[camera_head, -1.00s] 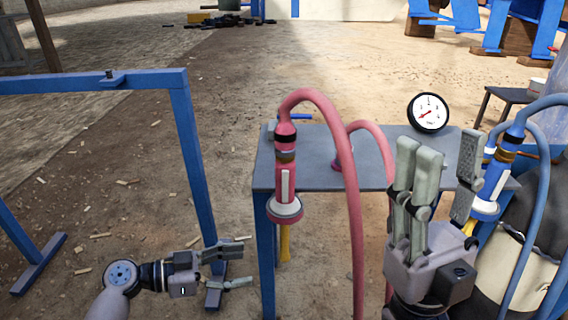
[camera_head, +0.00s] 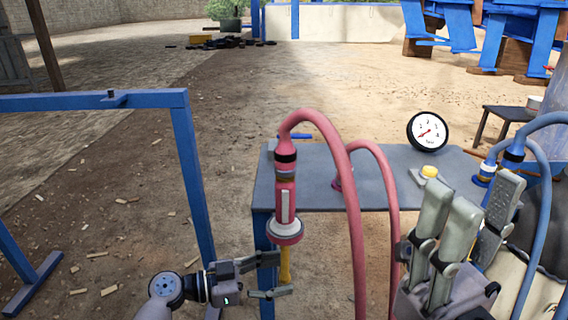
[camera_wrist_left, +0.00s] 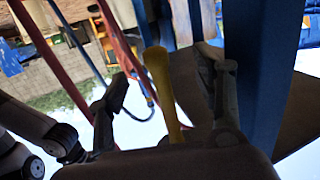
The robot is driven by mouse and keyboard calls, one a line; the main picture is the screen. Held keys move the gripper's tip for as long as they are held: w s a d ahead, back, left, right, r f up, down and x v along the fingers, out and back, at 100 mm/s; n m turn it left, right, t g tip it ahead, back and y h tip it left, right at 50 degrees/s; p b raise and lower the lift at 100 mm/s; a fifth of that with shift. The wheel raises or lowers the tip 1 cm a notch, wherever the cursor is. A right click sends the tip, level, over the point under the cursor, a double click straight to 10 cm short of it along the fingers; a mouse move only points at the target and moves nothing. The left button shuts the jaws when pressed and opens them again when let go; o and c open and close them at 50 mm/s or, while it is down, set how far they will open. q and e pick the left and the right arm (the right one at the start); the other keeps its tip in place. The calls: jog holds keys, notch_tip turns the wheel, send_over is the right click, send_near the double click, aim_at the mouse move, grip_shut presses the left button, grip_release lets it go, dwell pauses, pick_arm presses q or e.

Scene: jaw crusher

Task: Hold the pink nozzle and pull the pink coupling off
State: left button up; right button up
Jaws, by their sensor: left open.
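The pink nozzle (camera_head: 285,207) hangs upright at the left edge of the grey table. It has a white-and-red collar low down and a yellow tip (camera_head: 286,262) below. The pink coupling (camera_head: 285,152), with a dark band, sits on its top and joins the pink hose. My left gripper (camera_head: 272,276) is open beside the yellow tip. In the left wrist view the yellow tip (camera_wrist_left: 163,90) stands between its two spread fingers, with a gap on each side. My right gripper (camera_head: 476,208) is open at the lower right, apart from the pink parts, covering some of the table.
The grey table (camera_head: 318,185) carries a pressure gauge (camera_head: 427,131) and a small yellow-topped piece (camera_head: 429,172). Blue hoses (camera_head: 540,150) stand at the right. A blue frame (camera_head: 190,150) stands at the left, with open ground between.

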pick_arm(q)
jog(key=shift+w+d, duration=0.15)
jog(key=shift+d, duration=0.3)
jog(key=shift+c, duration=0.3)
grip_shut()
dwell(0.4)
dwell(0.9)
